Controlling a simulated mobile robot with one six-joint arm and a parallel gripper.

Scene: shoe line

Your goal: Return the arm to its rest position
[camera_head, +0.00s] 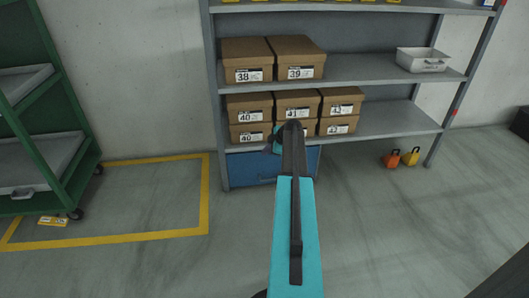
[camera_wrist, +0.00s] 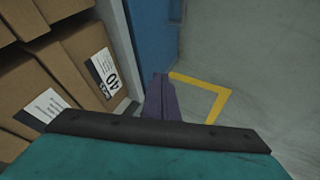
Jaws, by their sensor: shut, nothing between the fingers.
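My arm, teal and black, reaches out from the bottom of the head view toward the shelf. Its wrist end is in front of the lower row of shoe boxes and above the blue bin. In the wrist view my gripper (camera_wrist: 163,78) shows as two dark fingers close together, shut and empty. The fingers point toward the floor beside the blue panel (camera_wrist: 152,35). Shoe boxes (camera_wrist: 85,65), one labelled 40, are close on the left of that view. In the head view the fingertips are hard to make out.
The grey shelf (camera_head: 385,72) holds brown boxes (camera_head: 246,59) and a white tray (camera_head: 423,59). The blue bin (camera_head: 250,169) is at its foot. Orange and yellow items (camera_head: 410,157) lie on the right. A green cart (camera_head: 75,120) stands left. The near floor is clear.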

